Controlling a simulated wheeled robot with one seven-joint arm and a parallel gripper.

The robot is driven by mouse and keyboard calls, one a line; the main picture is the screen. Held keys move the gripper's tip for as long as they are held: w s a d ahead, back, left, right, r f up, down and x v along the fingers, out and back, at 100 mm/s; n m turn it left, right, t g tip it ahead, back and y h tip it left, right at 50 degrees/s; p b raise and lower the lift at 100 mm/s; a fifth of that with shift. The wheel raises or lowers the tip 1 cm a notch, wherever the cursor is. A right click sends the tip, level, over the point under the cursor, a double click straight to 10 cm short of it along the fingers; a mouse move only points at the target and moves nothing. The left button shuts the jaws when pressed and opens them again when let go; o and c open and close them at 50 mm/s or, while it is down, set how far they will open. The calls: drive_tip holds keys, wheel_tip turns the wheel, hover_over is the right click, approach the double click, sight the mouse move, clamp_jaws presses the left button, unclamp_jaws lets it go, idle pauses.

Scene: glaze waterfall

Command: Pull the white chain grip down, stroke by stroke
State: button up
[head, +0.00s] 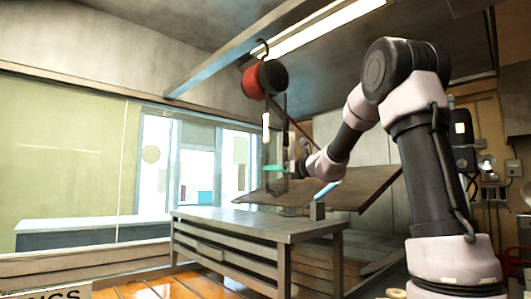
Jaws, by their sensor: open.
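The white chain grip (266,120) is a slim upright piece hanging under the red and black hoist (265,80), left of a dark hanging chain. My gripper (280,168) is at the end of my arm, below and slightly right of the grip, with a gap between them. It looks small here, with a green part pointing left. The jaws are open and hold nothing that I can see. The dark chain passes close to the gripper, and I cannot tell whether they touch.
The hoist hangs by a hook from an overhead beam (235,48). A large tilted brown panel (350,190) is behind my gripper. A grey slatted bench (262,222) stands below. The air left of the grip is clear, with windows (190,170) behind.

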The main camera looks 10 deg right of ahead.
approach(269, 128)
drive_tip(key=x, duration=1)
drive_tip(key=shift+w+r, duration=0.1)
drive_tip(key=shift+w, duration=0.15)
drive_tip(key=shift+w+a, duration=0.3)
drive_tip(key=shift+w, duration=0.15)
clamp_jaws()
idle(0.8)
